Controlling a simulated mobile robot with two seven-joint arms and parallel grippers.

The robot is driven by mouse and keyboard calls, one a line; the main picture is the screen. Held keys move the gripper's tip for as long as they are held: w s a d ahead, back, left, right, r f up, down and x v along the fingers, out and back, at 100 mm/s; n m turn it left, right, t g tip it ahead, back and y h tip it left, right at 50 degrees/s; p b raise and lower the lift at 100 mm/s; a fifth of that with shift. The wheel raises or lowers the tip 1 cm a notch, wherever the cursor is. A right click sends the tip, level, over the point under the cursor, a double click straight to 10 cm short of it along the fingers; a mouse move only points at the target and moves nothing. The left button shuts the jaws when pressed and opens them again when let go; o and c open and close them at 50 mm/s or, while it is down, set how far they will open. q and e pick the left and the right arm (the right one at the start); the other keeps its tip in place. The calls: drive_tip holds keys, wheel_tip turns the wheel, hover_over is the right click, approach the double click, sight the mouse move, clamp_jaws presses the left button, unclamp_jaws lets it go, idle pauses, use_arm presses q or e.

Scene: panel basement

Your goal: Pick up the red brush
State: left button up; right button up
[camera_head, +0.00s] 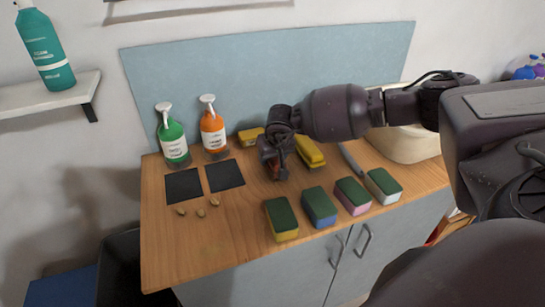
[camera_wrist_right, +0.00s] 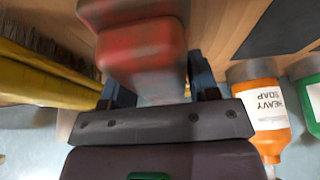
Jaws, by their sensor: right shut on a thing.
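My right gripper (camera_head: 276,162) reaches in from the right over the wooden counter (camera_head: 215,240). In the right wrist view its two fingers (camera_wrist_right: 160,88) are shut on the red brush (camera_wrist_right: 142,45), which looks blurred and red with a pale part. In the head view only a little red of the brush shows, mostly hidden by the gripper. I cannot tell whether the brush is clear of the counter. My left gripper is not in view.
Several green-topped sponges (camera_head: 319,207) line the front right. A yellow brush-like thing (camera_head: 310,152) lies close right of the gripper. Green (camera_head: 173,137) and orange (camera_head: 213,133) bottles stand at the back left, behind two dark squares (camera_head: 226,175). The front left counter is mostly clear.

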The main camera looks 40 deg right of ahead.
wheel_tip(320, 180, up, 20)
drive_tip(key=shift+r, duration=0.2)
drive_tip(key=o, duration=0.5)
drive_tip(key=shift+f, duration=0.1)
drive_tip(key=c, duration=0.3)
